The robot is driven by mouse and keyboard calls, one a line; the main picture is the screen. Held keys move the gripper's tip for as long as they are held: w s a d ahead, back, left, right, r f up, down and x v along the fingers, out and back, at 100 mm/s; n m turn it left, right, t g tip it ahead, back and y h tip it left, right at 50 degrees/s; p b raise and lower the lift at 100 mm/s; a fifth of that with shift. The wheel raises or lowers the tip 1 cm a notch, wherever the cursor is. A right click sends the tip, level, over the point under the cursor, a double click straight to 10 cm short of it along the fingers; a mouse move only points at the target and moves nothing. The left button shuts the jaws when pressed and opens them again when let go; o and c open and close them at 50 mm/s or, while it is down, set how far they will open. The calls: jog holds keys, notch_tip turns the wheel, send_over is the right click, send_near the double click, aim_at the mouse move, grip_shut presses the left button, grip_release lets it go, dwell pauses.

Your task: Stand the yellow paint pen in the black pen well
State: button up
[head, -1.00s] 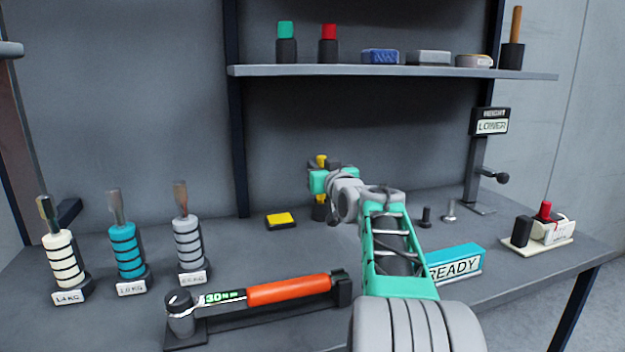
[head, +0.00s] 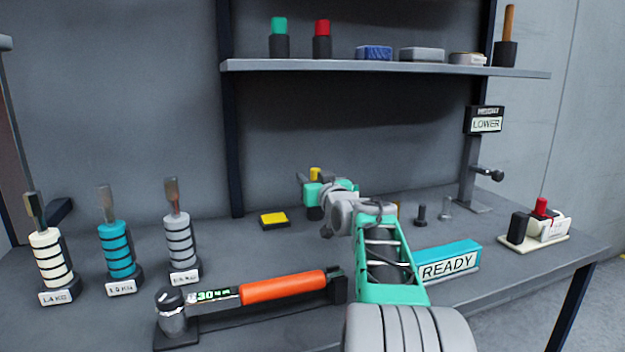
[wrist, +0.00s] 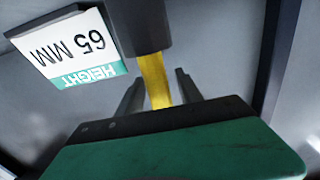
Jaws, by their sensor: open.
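The yellow paint pen (head: 315,174) shows its top above my gripper in the head view. In the wrist view its yellow shaft (wrist: 154,80) runs between my two fingers into a dark grey cylinder (wrist: 150,22), which seems to be the black pen well. The well (head: 315,214) shows as a dark shape on the table under my gripper in the head view. My gripper (head: 303,181) is open around the pen; the wrist view shows its fingers (wrist: 157,92) apart. The join of pen and well is partly hidden in the head view.
A white and green card (wrist: 68,50) reading 65 MM stands beside the pen. A yellow block (head: 274,220) lies to the left. The orange-handled torque wrench (head: 285,286) is in front, and the READY block (head: 450,262) is to the right. A shelf (head: 390,67) hangs above.

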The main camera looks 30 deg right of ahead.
jog(key=shift+r, duration=0.2)
jog(key=v, duration=1.2)
jog(key=shift+p, duration=0.4)
jog(key=shift+f, duration=0.1)
